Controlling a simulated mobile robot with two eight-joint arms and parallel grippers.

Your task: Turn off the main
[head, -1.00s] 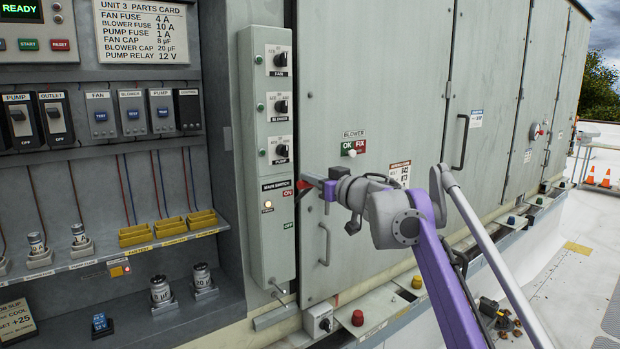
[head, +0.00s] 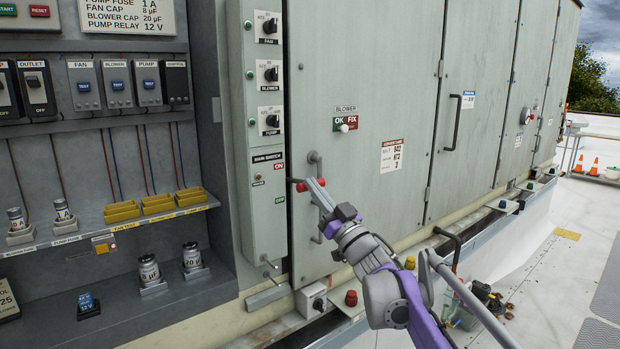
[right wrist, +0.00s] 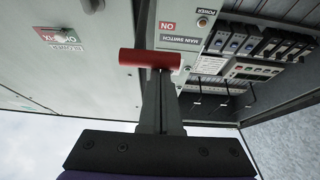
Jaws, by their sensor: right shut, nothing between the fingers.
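The main switch panel (head: 268,210) is at the lower end of the grey control strip, with a red ON label above and a green OFF label below. Its red handle (head: 301,187) sticks out to the right of the strip, at a height between the labels and nearer OFF. My right gripper (head: 312,183) is shut and empty, its fingertips against or right by the handle. In the right wrist view the red handle (right wrist: 140,57) lies crosswise at the tips of my shut fingers (right wrist: 160,76). The power lamp (head: 258,184) looks unlit. My left gripper is out of view.
A vertical door handle (head: 317,215) is just behind my right fingers. Fan, blower and pump knobs (head: 270,73) sit above the switch. An open bay with fuses and yellow trays (head: 122,211) is at left. A small grey switch box (head: 311,300) is below.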

